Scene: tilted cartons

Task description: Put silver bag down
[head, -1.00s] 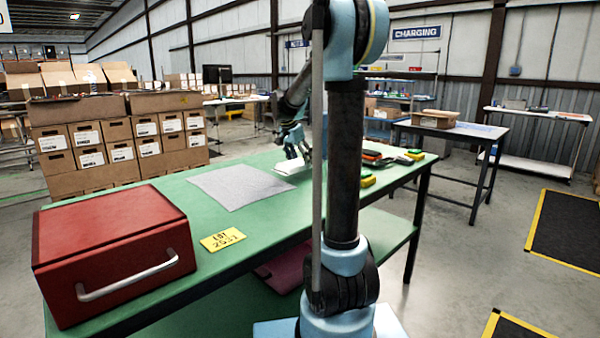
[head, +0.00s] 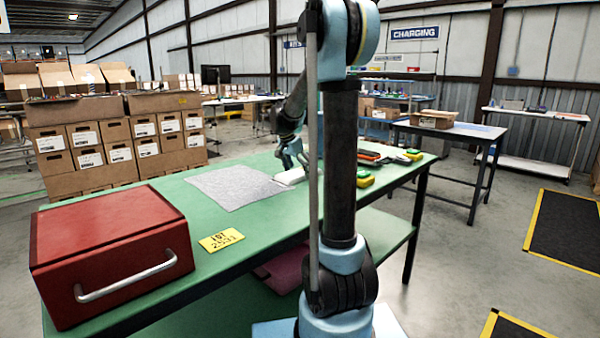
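A small pale, silvery-white bag (head: 290,176) is at the right edge of the grey mat (head: 232,187) on the green table. It appears to lie flat at or very near the tabletop. My gripper (head: 294,164) points down with its fingertips at the bag's far edge. The fingers are small and dark here, and I cannot tell whether they are closed on the bag. My own arm column hides part of the table right of the bag.
A red box (head: 110,250) with a handle stands at the table's near left, beside a yellow label card (head: 221,240). Yellow-and-green items (head: 364,179) and an orange-red item (head: 368,155) lie right of my column. The mat is otherwise clear.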

